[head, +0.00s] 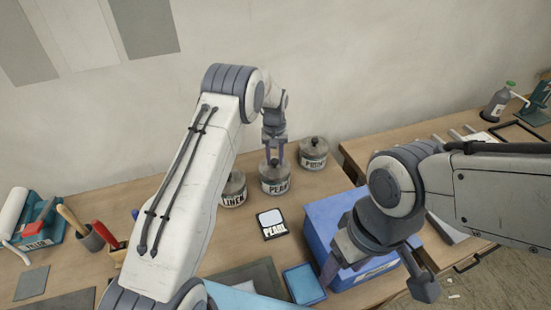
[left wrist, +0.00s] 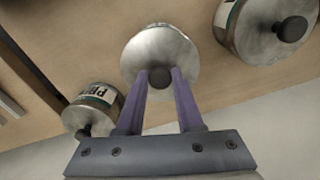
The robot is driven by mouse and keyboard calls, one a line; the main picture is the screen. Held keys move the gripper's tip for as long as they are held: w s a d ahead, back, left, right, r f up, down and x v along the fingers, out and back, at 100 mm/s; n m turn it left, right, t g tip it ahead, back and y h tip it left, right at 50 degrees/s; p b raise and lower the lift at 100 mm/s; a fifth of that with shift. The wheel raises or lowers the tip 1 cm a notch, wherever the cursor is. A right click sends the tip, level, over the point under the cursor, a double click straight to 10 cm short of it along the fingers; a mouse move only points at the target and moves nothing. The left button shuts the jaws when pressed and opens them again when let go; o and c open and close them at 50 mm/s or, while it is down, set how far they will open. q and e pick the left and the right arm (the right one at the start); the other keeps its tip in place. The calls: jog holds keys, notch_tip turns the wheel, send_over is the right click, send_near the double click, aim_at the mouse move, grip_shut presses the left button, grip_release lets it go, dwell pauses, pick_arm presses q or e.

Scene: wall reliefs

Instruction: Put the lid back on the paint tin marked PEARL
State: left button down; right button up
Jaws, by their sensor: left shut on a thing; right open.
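The tin marked PEARL (head: 275,187) stands upright on the workbench between two other tins. My left gripper (head: 274,160) points down over it and is shut on the dark knob of a round metal lid (left wrist: 160,48). The lid is at the top of the PEARL tin; I cannot tell whether it is fully seated, because the fingers and lid hide the rim. In the left wrist view the fingers (left wrist: 159,80) hold the knob from both sides. My right gripper (head: 378,278) is open and empty, at the blue box on the right.
The LINEN tin (head: 232,192) stands close on the left and another lidded tin (head: 313,156) behind right. A card reading PEARL (head: 272,225) lies in front. A blue box (head: 325,222) is to the right, a small blue tray (head: 304,284) nearer.

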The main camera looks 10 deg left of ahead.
pick_arm(q)
jog(key=shift+c, duration=2.4)
grip_release()
jog(key=o, duration=0.5)
jog(key=shift+r, duration=0.15)
jog(key=shift+r+p, duration=0.55)
jog(key=shift+r, duration=0.2)
jog(key=shift+s+r+p, duration=0.1)
jog(key=shift+r+p, duration=1.55)
jog(key=shift+r, duration=1.05)
